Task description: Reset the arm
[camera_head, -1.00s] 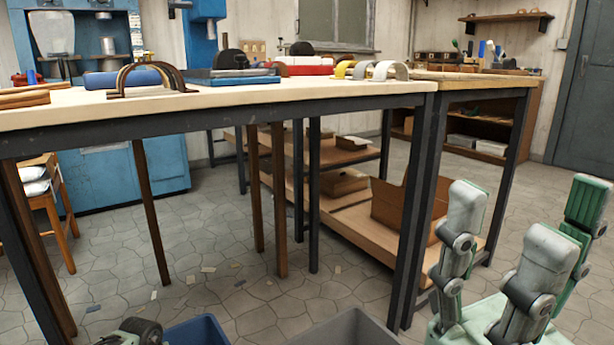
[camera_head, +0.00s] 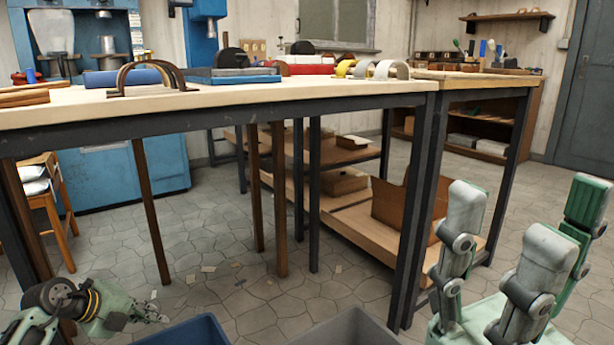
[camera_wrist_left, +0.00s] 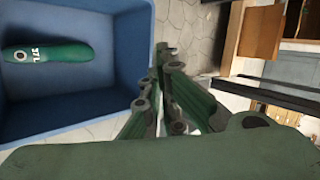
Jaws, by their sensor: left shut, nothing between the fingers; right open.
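My left gripper (camera_head: 150,314) is at the lower left of the head view, low in front of the workbench and left of the blue bin (camera_head: 190,332). It is shut and empty. In the left wrist view its fingers (camera_wrist_left: 160,55) are together beside the blue bin's wall (camera_wrist_left: 142,60). My right gripper (camera_head: 522,215) stands at the lower right of the head view, fingers up and spread, with nothing between them.
A green sole (camera_wrist_left: 45,53) marked 37L lies in the blue bin. A grey bin (camera_head: 345,328) stands to its right. The workbench (camera_head: 330,94) carries arched straps (camera_head: 145,78) and blue pads. Its dark legs (camera_head: 412,210) stand between the arms.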

